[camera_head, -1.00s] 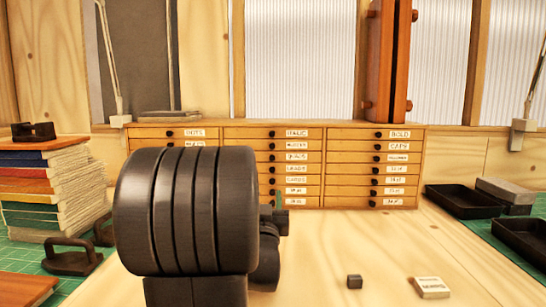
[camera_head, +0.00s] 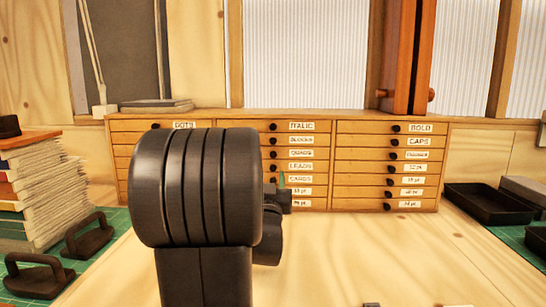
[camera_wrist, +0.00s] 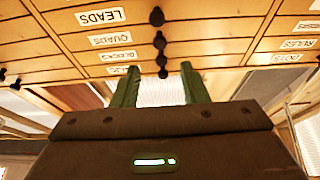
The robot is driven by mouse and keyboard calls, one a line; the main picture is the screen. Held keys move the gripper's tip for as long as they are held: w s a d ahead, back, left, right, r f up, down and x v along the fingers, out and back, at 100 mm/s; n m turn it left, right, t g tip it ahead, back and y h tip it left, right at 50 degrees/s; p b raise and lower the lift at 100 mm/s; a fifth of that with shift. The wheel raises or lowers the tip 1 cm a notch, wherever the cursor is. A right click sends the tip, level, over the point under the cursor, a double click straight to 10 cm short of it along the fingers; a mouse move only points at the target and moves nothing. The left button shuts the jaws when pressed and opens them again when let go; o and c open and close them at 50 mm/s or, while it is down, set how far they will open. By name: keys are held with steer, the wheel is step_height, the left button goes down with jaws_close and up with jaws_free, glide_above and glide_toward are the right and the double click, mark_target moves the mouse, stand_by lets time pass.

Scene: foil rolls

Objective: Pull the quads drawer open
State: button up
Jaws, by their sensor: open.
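The quads drawer (camera_head: 315,154) is in the middle column of the wooden cabinet, third from the top. It looks shut, flush with its neighbours. Its dark round knob (camera_head: 273,154) is left of the label. The wrist view appears upside down and shows the QUADS label (camera_wrist: 110,40) and that drawer's knob (camera_wrist: 160,40). My gripper (camera_wrist: 160,80) is open, with two green fingers apart and nothing between them. The column of knobs lies ahead of the gap between the fingers. In the head view my dark arm hides most of the gripper.
Other labelled drawers with similar knobs lie close above and below, such as leads (camera_head: 300,166). A stack of books (camera_head: 35,190) stands at left, with dark handled blocks (camera_head: 88,235) nearby. A black tray (camera_head: 488,203) lies at right.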

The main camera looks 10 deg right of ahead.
mark_target(273, 156)
steer(key=p+x, duration=0.1)
steer(key=x, duration=0.8)
steer(key=shift+w+d, duration=0.1)
steer(key=shift+w, duration=0.25)
jaws_close()
